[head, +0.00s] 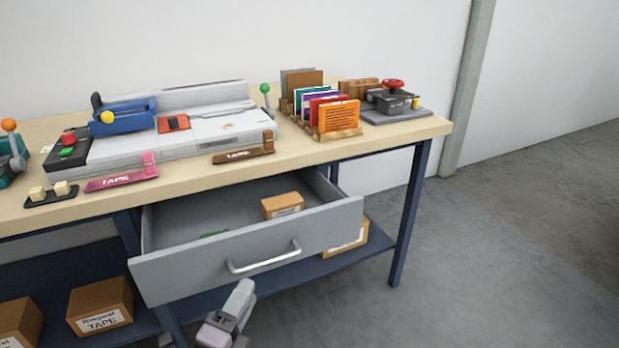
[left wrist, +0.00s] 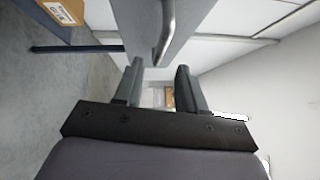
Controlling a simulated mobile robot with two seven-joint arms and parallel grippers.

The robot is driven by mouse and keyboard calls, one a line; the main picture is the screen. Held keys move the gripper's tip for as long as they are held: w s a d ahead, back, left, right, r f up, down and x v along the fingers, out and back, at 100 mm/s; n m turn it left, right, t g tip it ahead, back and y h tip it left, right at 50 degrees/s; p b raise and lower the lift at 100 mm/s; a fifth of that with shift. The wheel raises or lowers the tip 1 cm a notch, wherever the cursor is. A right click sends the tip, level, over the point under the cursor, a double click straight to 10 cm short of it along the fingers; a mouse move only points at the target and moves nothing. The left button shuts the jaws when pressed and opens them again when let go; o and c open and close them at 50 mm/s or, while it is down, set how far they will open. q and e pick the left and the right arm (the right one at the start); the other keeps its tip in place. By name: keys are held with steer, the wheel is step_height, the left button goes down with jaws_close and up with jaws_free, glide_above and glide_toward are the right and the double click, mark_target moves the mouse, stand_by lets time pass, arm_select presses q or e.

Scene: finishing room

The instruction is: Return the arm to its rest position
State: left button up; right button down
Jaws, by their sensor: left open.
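My left gripper (head: 240,293) is low in the head view, in front of the open drawer and below its handle. In the left wrist view its two fingers (left wrist: 159,68) are spread with nothing held between them. The drawer (head: 170,272) is grey and pulled out from under the workbench. Its silver handle (head: 264,259) shows above the gripper and looks apart from it. The handle also shows in the left wrist view (left wrist: 166,28), its near end in line with the gap between the fingertips. My right gripper is not in view.
A small cardboard box (head: 282,206) lies in the drawer. The workbench top (head: 370,140) holds a white machine (head: 200,130), an upright card rack (head: 340,133) and a red-wheeled press (head: 393,98). A lower shelf (head: 300,287) carries more boxes. Floor on the right (head: 480,270) is clear.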

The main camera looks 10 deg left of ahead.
arm_select(q)
steer(key=s+f+n+g+y, duration=0.1)
steer(key=s+f+n+g, duration=0.8)
steer(key=s+f+n, duration=0.75)
step_height(320, 180, up, 16)
steer(key=a+n+p, duration=0.2)
steer(key=p, duration=1.3)
steer(key=shift+s+f+n+y, duration=0.15)
steer(key=shift+f+n+y, duration=0.1)
steer(key=shift+n+y, duration=0.1)
